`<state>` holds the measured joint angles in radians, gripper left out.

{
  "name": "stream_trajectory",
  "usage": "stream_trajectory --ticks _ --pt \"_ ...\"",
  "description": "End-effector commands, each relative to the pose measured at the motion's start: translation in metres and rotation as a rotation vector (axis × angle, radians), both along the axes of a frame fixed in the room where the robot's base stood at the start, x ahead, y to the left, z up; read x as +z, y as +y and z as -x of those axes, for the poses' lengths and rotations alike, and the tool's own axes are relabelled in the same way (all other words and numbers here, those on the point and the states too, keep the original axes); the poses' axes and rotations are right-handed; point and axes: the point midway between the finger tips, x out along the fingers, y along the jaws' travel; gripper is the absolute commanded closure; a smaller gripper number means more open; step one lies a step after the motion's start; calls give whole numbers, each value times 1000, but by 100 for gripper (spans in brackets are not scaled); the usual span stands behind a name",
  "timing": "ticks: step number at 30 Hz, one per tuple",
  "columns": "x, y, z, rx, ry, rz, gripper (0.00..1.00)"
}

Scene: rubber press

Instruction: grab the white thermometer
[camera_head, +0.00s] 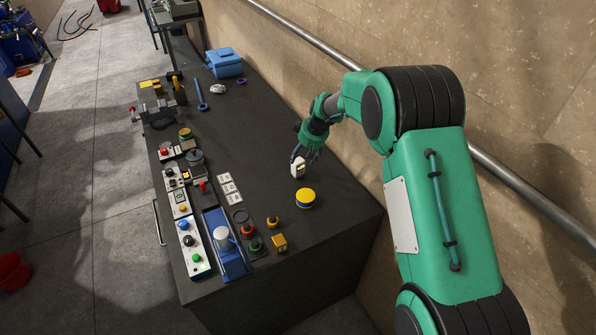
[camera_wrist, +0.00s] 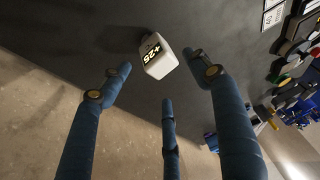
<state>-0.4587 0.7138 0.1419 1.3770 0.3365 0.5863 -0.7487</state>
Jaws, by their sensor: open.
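The white thermometer (camera_head: 298,168) stands on the dark workbench, just below my gripper in the head view. In the wrist view the thermometer (camera_wrist: 157,57) shows a dark display reading "+25". My gripper (camera_head: 305,152) has blue-grey fingers spread apart. In the wrist view the fingers of my gripper (camera_wrist: 160,80) are open, with the thermometer just beyond and between their tips. I cannot tell whether any finger touches it.
The dark workbench (camera_head: 330,215) has a yellow round object (camera_head: 306,198) close to the thermometer. Button boxes and a blue device (camera_head: 224,245) stand to the left. A blue box (camera_head: 224,62) is at the back. The wall with a rail (camera_head: 300,35) runs along the right.

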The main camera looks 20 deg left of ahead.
Motion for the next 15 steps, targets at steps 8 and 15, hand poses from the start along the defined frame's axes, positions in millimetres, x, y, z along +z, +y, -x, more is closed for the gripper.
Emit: stream_trajectory --ticks 8,15 --pt "-15 6 -4 1 0 0 38" --pt "-16 6 -4 0 0 0 38"
